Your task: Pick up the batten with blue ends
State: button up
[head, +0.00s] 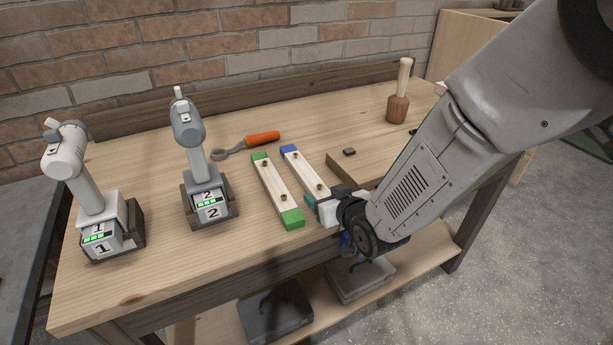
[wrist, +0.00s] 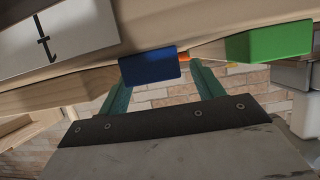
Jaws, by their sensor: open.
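The batten with blue ends (head: 306,172) lies on the workbench (head: 130,275) in the head view. Its far blue end shows; its near end is hidden behind my gripper (head: 318,209). In the wrist view a blue end (wrist: 150,67) faces me, between the teal fingers of my gripper (wrist: 163,82). The fingers are apart; I cannot tell whether they touch the blue end. A similar batten with green ends (head: 277,192) lies to its left, and its green end (wrist: 268,43) shows right of the fingers in the wrist view.
Two grey-white devices numbered 1 (head: 98,226) and 2 (head: 207,190) stand at the left. An orange-handled tool (head: 262,137) lies behind the battens. A raised board (head: 362,166) with a small dark block (head: 349,152) is at the right, a mallet (head: 397,108) behind it.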

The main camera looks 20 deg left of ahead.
aim_at(307, 176)
jog(key=shift+x, duration=1.2)
jog(key=c, duration=1.2)
jog(key=shift+o, duration=0.2)
